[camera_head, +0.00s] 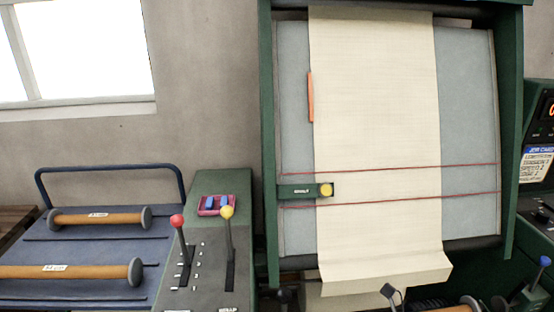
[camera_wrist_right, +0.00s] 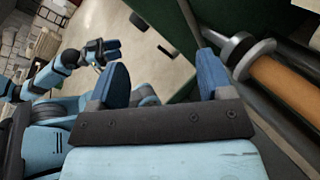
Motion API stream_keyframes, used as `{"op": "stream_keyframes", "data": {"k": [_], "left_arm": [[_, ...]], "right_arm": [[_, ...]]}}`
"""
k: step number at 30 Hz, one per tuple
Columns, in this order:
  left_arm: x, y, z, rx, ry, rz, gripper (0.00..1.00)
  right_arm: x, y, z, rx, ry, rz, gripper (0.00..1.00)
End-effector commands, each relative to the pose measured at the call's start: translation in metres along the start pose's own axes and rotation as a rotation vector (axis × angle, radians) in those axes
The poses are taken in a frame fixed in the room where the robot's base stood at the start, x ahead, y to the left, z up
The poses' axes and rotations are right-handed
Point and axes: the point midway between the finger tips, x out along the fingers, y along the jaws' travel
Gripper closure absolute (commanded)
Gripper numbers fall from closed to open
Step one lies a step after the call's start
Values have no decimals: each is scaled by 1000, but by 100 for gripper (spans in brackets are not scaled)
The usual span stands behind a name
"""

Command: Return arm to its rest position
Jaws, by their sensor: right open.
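My right gripper (camera_wrist_right: 165,77) shows in the right wrist view with its two blue fingers wide apart and nothing between them. Floor and a dark green panel show behind the gap. A light blue arm of mine reaches in at the upper left of that view, and its gripper (camera_wrist_right: 103,51) is small there; I cannot tell whether its jaws are open. Neither gripper can be made out clearly in the head view. A cream cloth (camera_head: 375,130) hangs down the front of a green-framed machine, its lower end folded outward at the bottom.
A brown roller (camera_wrist_right: 285,85) with a metal collar lies close to the right finger. In the head view, a blue cart (camera_head: 75,250) bears wooden rollers. A console with a red-knobbed lever (camera_head: 177,222) and a yellow-knobbed lever (camera_head: 227,213) stands beside the machine.

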Motion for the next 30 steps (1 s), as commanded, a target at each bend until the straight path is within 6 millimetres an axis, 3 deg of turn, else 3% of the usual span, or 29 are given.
{"op": "stream_keyframes", "data": {"k": [1, 3, 5, 8, 12, 18, 23, 30], "left_arm": [[-7, 0, -10, 1, 2, -1, 57], [-12, -1, -17, 3, 5, -3, 57], [-16, -1, -22, 5, 6, -5, 57], [-22, -2, -30, 9, 5, -7, 57], [-31, -2, -40, 13, 2, -9, 57], [-39, -2, -48, 19, -3, -10, 57], [-41, -2, -50, 21, 2, -10, 57], [-41, -2, -50, 21, 3, -10, 57]], "right_arm": [[1, 19, 11, 186, -138, 19, 27], [-2, 31, 23, 471, -332, 35, 27], [-9, 35, 28, 725, -490, 42, 27], [-26, 34, 20, 1171, -733, 42, 27], [-49, 31, -23, 1805, -1030, 14, 27], [-62, 54, -101, 2506, -1296, -50, 27], [-62, 70, -132, 2758, -1372, -83, 27], [-62, 72, -136, 2793, -1380, -87, 29]]}}
